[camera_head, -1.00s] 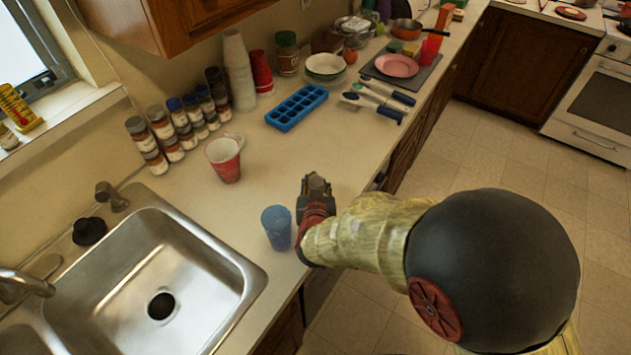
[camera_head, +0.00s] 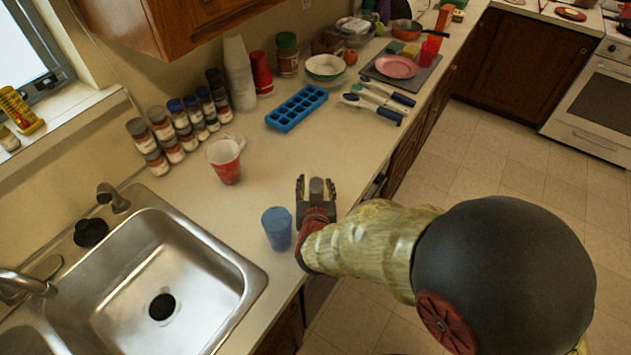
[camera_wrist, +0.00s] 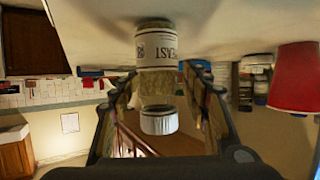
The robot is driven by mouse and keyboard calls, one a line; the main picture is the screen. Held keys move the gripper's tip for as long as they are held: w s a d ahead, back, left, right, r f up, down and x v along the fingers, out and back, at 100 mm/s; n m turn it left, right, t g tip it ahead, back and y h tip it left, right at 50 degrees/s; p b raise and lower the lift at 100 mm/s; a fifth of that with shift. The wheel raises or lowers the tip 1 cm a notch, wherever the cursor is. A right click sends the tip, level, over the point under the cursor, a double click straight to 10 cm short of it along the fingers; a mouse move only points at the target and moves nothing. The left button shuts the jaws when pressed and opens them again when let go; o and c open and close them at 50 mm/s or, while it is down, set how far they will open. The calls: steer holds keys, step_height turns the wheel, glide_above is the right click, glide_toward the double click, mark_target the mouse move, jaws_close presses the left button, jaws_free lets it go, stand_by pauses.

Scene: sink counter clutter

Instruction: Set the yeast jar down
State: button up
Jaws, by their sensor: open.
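The yeast jar (camera_wrist: 160,47) shows in the wrist view with a white label reading "YEAST" and a pale ribbed cap (camera_wrist: 158,121). That view is upside down, so the jar's base meets the counter at the top of the picture. The jar stands upright on the counter, between the spread fingers of my gripper (camera_wrist: 162,102). In the head view my gripper (camera_head: 316,190) is open near the counter's front edge, with the jar's cap (camera_head: 317,186) between the fingers. Gaps show between jar and fingers.
A blue cup (camera_head: 277,230) stands just left of my gripper. A red cup (camera_head: 225,162) is farther left, and also shows in the wrist view (camera_wrist: 295,80). The sink (camera_head: 208,268) lies left. Bare counter (camera_head: 275,165) extends toward the blue ice tray (camera_head: 297,108).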

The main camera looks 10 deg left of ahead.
steer(key=p+v, duration=0.2)
steer(key=v, duration=0.8)
steer(key=shift+s+p, duration=0.25)
steer(key=shift+p, duration=0.15)
steer(key=shift+r, duration=0.1)
steer(key=w+d+r+g+y, duration=0.1)
steer(key=d+r+g+y, duration=0.15)
steer(key=d+r, duration=0.6)
steer(key=s+d+r+m+g+h, duration=0.1)
steer(key=s+d+r, duration=0.3)
steer(key=s+d, duration=0.4)
steer(key=s+d+r+m+g+h, duration=0.1)
steer(key=s+d+r+g+h, duration=0.3)
steer(key=s+d, duration=0.3)
steer(key=d, duration=0.4)
steer(key=shift+s+d, duration=0.25)
steer(key=shift+s, duration=0.15)
